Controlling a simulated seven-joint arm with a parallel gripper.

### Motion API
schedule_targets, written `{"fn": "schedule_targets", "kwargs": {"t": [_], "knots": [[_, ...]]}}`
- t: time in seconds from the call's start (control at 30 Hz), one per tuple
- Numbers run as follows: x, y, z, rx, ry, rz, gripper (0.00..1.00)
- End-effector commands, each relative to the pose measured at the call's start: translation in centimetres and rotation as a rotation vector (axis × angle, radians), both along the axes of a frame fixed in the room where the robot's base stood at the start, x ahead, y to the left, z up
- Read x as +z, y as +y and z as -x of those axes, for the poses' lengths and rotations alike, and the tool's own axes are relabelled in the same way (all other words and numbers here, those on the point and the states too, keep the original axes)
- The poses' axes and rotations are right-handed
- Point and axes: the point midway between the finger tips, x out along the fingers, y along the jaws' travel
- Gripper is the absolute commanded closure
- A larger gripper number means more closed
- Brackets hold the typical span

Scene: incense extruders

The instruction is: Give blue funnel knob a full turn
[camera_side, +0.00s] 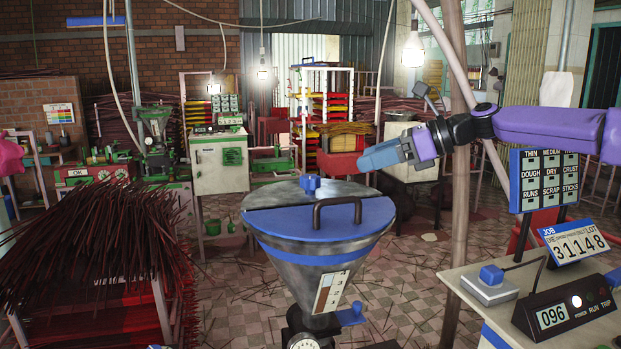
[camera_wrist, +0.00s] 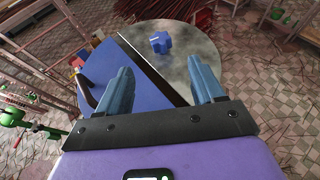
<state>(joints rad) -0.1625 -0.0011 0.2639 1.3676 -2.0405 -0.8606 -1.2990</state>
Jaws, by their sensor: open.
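The blue knob (camera_side: 310,184) stands on the lid of the funnel (camera_side: 318,262), on its grey back part. The lid's front part is blue and has a dark handle (camera_side: 337,212). In the wrist view the knob (camera_wrist: 161,42) shows whole, beyond and between my fingertips. My gripper (camera_side: 366,163) is to the right of the knob in the side view, a little higher, and apart from it. In the wrist view my gripper's two blue fingers (camera_wrist: 160,76) are spread with nothing between them. A second blue piece (camera_side: 350,314) sticks out low on the funnel's right side.
A counter on the right holds a box with a blue button (camera_side: 491,274), a 096 display box (camera_side: 566,308) and a 31148 sign (camera_side: 577,241). Dark incense sticks (camera_side: 95,235) are heaped at left. The space around the knob is clear.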

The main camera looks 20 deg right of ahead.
Motion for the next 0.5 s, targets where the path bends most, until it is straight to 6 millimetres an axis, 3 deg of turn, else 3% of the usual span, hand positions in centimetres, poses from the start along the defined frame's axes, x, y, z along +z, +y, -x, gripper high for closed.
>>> {"fn": "schedule_targets", "kwargs": {"t": [0.5], "knots": [[-3.9, 7.5, -5.0, 0.001, 0.003, 0.002, 0.33]]}}
